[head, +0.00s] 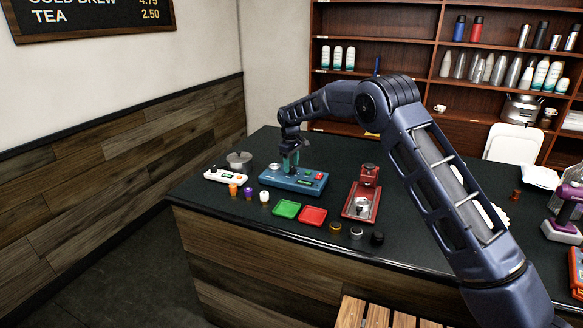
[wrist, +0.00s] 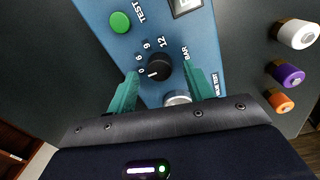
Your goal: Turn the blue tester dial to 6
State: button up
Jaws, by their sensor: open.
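The blue tester (head: 285,178) lies on the dark counter in the head view. Its black dial (wrist: 159,67) shows in the wrist view, ringed by white numbers including 0, 6, 9 and 12. The dial's white mark points toward the 0. My gripper (wrist: 163,75) is open, with one green finger on each side of the dial; I cannot tell whether either finger touches it. In the head view my gripper (head: 290,160) points down over the tester.
A green button (wrist: 120,22) and a silver knob (wrist: 176,98) are on the tester near the dial. White, purple and orange caps (wrist: 289,75) stand beside it. A red machine (head: 361,200), a green tray (head: 287,209) and a red tray (head: 313,216) are nearby.

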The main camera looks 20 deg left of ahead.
jog(key=shift+f, duration=0.8)
jog(key=c, duration=1)
jog(key=shift+m, duration=0.3)
jog(key=m, duration=0.3)
jog(key=shift+m, duration=2.1)
